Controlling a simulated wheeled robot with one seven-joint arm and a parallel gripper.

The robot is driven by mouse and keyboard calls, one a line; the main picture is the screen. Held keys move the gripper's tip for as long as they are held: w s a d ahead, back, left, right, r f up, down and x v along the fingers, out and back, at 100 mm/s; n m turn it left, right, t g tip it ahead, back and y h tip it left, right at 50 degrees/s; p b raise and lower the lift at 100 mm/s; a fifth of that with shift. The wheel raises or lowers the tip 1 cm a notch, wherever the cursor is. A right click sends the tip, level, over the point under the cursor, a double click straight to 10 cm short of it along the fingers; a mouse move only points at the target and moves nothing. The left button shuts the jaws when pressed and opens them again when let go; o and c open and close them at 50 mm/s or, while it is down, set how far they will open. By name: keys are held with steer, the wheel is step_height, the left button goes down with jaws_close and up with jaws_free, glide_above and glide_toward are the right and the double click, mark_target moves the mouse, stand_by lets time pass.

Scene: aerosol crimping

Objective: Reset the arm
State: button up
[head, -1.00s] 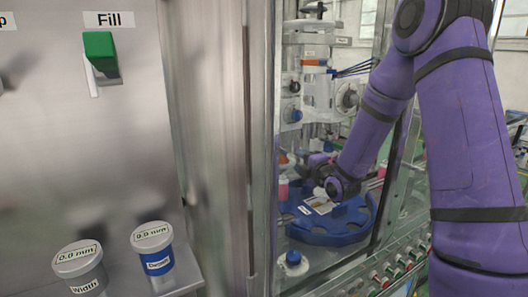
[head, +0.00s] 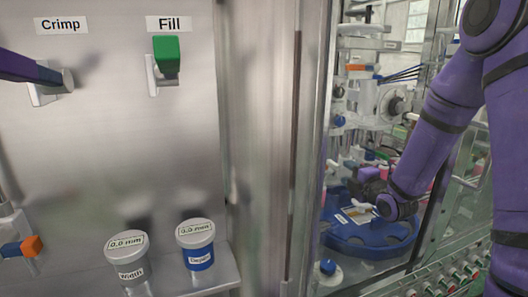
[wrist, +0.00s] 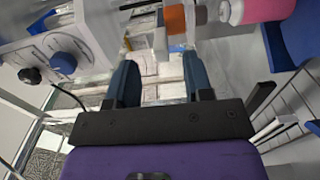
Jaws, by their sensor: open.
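My purple arm reaches into the machine cabinet at the right of the head view. My gripper (head: 366,190) is low over the blue rotary table (head: 350,236) there, partly hidden by my wrist. In the wrist view my gripper (wrist: 158,82) shows two dark blue fingers spread apart with nothing held between them. An orange part (wrist: 175,20) and a pink can (wrist: 262,10) lie beyond the fingertips, apart from them.
Cabinet posts and clear panels stand close to my arm. Left of them, a steel panel carries the green Fill lever (head: 167,55) and the Crimp lever (head: 50,82). Width (head: 127,257) and Depth (head: 197,246) dials sit below.

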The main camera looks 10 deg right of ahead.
steer(key=s+a+r+m+g+h, duration=0.2)
steer(key=s+r+m+g+h, duration=0.3)
steer(key=s+r+m, duration=0.6)
steer(key=s+a+r+m+g, duration=0.2)
steer(key=s+m+g, duration=0.1)
steer(key=s, duration=0.9)
steer(key=s+a+r+m+g+y, duration=0.1)
steer(key=s+m+g, duration=0.3)
steer(key=s, duration=0.8)
steer(key=shift+s+a+r+m+y, duration=0.2)
steer(key=shift+a+r+m+y, duration=0.3)
steer(key=shift+m, duration=0.6)
